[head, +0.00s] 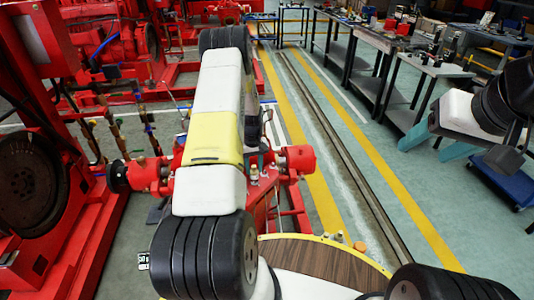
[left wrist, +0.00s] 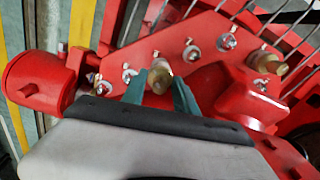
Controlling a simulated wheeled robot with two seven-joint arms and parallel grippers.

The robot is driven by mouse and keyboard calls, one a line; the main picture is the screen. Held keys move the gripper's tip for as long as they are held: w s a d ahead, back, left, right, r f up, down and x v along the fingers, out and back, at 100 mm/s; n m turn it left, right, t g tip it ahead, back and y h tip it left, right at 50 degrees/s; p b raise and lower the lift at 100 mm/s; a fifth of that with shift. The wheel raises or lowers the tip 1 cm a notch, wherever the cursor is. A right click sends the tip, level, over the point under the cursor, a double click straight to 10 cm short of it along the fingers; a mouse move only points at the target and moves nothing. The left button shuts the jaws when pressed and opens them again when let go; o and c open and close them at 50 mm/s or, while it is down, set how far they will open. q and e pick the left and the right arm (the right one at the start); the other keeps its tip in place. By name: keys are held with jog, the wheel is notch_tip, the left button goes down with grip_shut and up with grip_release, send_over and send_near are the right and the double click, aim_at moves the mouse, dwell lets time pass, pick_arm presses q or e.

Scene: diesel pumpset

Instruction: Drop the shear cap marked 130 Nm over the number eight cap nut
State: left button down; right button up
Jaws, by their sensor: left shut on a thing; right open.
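My left gripper (left wrist: 160,80) is shut on a brass cap (left wrist: 158,74), held between its two teal fingers above a red plate (left wrist: 150,50) in the left wrist view. Several silver nuts with small white labels stand on this plate, such as one nut (left wrist: 228,42) and another (left wrist: 192,54). Another brass cap (left wrist: 266,62) stands at the right. The markings and nut numbers are too small to read. In the head view my left arm hides most of the left gripper. My right gripper (head: 425,148) is open and empty at the right, with teal fingers apart.
A red cylinder (left wrist: 38,80) sticks out at the plate's left in the left wrist view. Red machines stand at the left in the head view. Grey workbenches (head: 440,68) and a blue cart (head: 500,175) are at the right. Floor between yellow lines is clear.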

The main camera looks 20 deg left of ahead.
aim_at(254, 173)
pick_arm(q)
jog(key=shift+f, duration=0.2)
jog(key=shift+f, duration=1.25)
jog(key=c, duration=0.9)
grip_release()
jog(key=shift+o, duration=0.2)
jog(key=shift+r, duration=3.85)
notch_tip(254, 173, up, 7)
